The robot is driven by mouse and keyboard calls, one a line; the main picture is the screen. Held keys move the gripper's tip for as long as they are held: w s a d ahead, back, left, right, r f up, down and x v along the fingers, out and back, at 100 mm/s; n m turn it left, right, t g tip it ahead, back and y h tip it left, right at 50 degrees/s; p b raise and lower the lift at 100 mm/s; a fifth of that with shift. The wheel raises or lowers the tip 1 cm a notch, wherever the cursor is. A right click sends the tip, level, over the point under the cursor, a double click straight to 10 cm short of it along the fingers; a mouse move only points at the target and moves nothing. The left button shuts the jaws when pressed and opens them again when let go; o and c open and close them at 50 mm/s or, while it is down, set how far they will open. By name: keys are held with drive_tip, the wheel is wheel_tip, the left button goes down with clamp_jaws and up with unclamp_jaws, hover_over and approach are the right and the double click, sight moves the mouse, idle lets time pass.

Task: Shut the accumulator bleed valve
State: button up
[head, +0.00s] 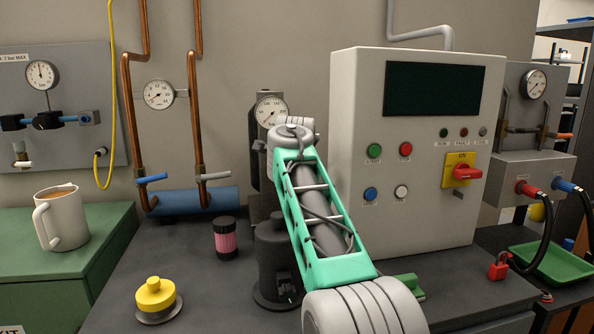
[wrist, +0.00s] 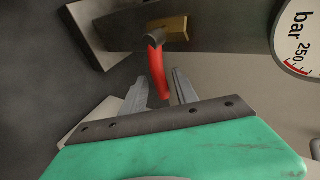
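In the wrist view, a red lever (wrist: 156,66) hangs from a brass valve body (wrist: 172,28) beside a pressure gauge marked in bar (wrist: 300,40). My gripper (wrist: 160,82) is open. The lever's free end lies between its two fingers, with a gap visible on either side. In the head view, my green and grey arm covers the valve, the lever and my gripper. A gauge (head: 270,111) on a dark upright bracket (head: 262,165) shows just behind the arm. A dark cylinder (head: 272,265) stands below it, partly hidden.
A grey control cabinet (head: 345,120) stands close right of my arm. A pink-banded jar (head: 227,239) and yellow knob (head: 155,294) stand on the dark bench (head: 190,265). A mug (head: 62,220) stands on a green box.

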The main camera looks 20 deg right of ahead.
drive_tip(key=shift+r, duration=0.15)
drive_tip(key=v, duration=0.7)
drive_tip(key=shift+s, duration=0.3)
drive_tip(key=shift+a+r, duration=0.1)
drive_tip(key=shift+r, duration=0.05)
drive_tip(key=shift+c, duration=0.4)
